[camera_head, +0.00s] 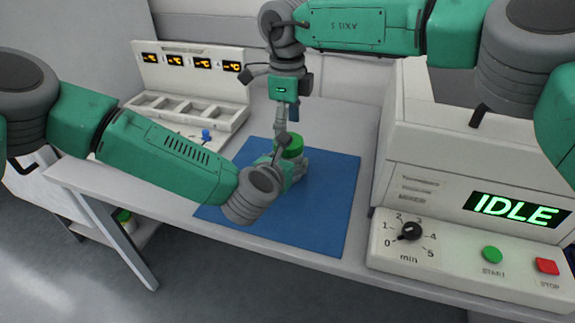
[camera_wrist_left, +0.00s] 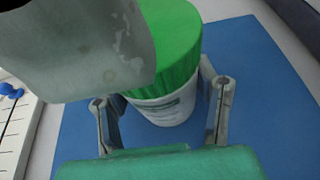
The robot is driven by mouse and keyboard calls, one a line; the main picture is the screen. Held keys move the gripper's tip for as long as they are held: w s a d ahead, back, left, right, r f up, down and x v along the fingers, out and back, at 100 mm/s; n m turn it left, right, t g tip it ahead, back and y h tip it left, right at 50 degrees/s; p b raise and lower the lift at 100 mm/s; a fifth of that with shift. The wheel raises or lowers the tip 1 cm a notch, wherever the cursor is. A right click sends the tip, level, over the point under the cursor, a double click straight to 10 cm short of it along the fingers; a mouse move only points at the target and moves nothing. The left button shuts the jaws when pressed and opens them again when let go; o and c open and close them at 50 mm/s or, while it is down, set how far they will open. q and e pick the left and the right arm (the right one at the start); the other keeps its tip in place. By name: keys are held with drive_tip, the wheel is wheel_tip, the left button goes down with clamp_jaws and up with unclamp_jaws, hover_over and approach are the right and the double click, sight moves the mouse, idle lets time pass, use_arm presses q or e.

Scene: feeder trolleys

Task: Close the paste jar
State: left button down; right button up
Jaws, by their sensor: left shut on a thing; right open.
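The paste jar (camera_wrist_left: 166,108) is a white jar with a printed label, standing upright on the blue mat. A green ribbed lid (camera_head: 291,147) sits on top of it; how tightly it is seated I cannot tell. My left gripper (camera_head: 290,172) is low at the mat, shut on the jar's body; its two fingers flank the jar in the left wrist view (camera_wrist_left: 163,100). My right gripper (camera_head: 283,136) points down from above, open, close to the lid; whether it touches the lid is unclear. A grey part covers the lid's left side in the wrist view.
The blue mat (camera_head: 325,205) lies on a pale table. A machine with an IDLE display (camera_head: 515,208), dial and buttons stands at right. A white rack with orange displays (camera_head: 190,62) stands at back left. A small blue-topped item (camera_head: 206,135) is left of the mat.

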drive_tip(key=shift+f, duration=2.15)
drive_tip(key=c, duration=1.1)
drive_tip(key=o, duration=1.4)
wheel_tip(320, 180, up, 12)
drive_tip(key=shift+a, duration=0.1)
